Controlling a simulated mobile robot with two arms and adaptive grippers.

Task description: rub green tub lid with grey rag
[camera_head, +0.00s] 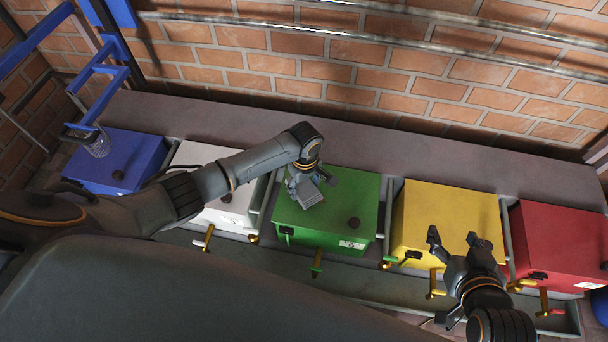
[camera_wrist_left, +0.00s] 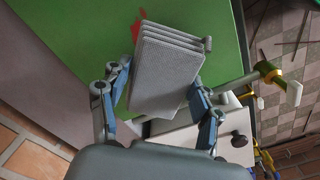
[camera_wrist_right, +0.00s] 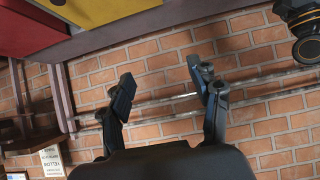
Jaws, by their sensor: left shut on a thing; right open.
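The green tub (camera_head: 350,186) stands in the middle of the row with its flat lid facing up. The lid (camera_wrist_left: 75,25) also fills much of the left wrist view, with a small red mark (camera_wrist_left: 137,30) partly hidden by the rag. My left gripper (camera_head: 311,178) is shut on the folded grey rag (camera_head: 308,194), over the left part of the lid. The layered rag also shows between the fingers (camera_wrist_left: 165,65); I cannot tell whether it touches the lid. My right gripper (camera_head: 453,239) is open and empty by the yellow tub's front edge.
The blue (camera_head: 120,160), white (camera_head: 200,155), yellow (camera_head: 450,210) and red (camera_head: 555,240) tubs stand beside it in a row. Gold-and-coloured handles (camera_head: 316,262) stick out in front. A brick wall (camera_head: 350,75) with metal pipes is behind. A dark knob (camera_head: 353,223) sits near the lid's front.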

